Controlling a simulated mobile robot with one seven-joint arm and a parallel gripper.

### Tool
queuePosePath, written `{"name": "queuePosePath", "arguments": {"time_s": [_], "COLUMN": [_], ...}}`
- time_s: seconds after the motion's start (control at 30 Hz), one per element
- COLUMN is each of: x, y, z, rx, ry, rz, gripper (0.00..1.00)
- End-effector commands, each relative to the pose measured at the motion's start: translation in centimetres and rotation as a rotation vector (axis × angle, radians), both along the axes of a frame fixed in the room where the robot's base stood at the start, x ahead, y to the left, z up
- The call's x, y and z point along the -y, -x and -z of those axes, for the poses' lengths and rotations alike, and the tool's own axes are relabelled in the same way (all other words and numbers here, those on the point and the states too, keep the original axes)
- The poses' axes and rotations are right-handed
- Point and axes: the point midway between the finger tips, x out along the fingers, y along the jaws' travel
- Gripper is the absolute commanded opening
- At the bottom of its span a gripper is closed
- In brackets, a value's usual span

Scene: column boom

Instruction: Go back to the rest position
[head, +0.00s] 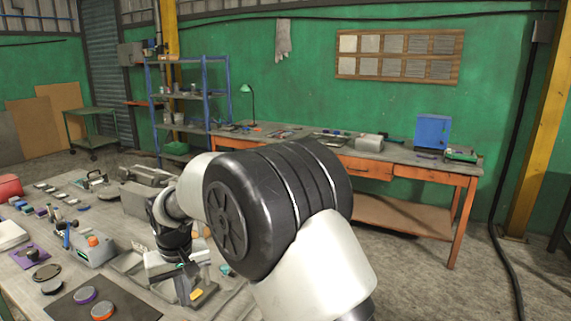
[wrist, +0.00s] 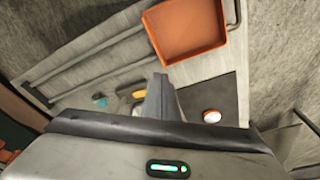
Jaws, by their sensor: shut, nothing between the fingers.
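My gripper (wrist: 160,92) is shut and empty; its closed fingers point away from the camera in the wrist view. In the head view my gripper (head: 184,282) is low in the picture, over the near workbench (head: 120,232), partly hidden by my own arm. In the wrist view an orange square tray (wrist: 187,30) lies beyond the fingertips, and a yellow piece (wrist: 133,91) and a teal piece (wrist: 100,101) lie to their left. I cannot tell how high the fingers are above the bench.
The near bench carries a grey box with an orange knob (head: 92,250), a dark mat (head: 104,303) with round pucks and many small parts. A long orange-framed bench (head: 366,170) and a blue shelf (head: 188,100) stand along the green wall. Open floor (head: 410,285) lies at right.

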Motion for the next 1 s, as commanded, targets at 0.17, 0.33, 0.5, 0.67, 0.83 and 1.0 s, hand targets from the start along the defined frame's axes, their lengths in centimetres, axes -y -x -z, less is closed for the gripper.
{"name": "queuePosePath", "arguments": {"time_s": [0.17, 0.33, 0.5, 0.67, 0.83, 1.0], "x": [5.9, 13.5, 23.0, 30.3, 35.3, 37.3], "y": [-0.3, 1.0, 5.4, 11.4, 17.6, 21.0], "z": [-6.4, -13.2, -19.9, -23.5, -24.4, -23.9], "rx": [0.035, 0.081, 0.147, 0.21, 0.27, 0.304], "ry": [-0.02, -0.042, -0.064, -0.079, -0.085, -0.086], "rz": [0.067, 0.15, 0.264, 0.373, 0.468, 0.522], "gripper": [0.0, 0.0, 0.0, 0.0, 0.0, 0.0]}}
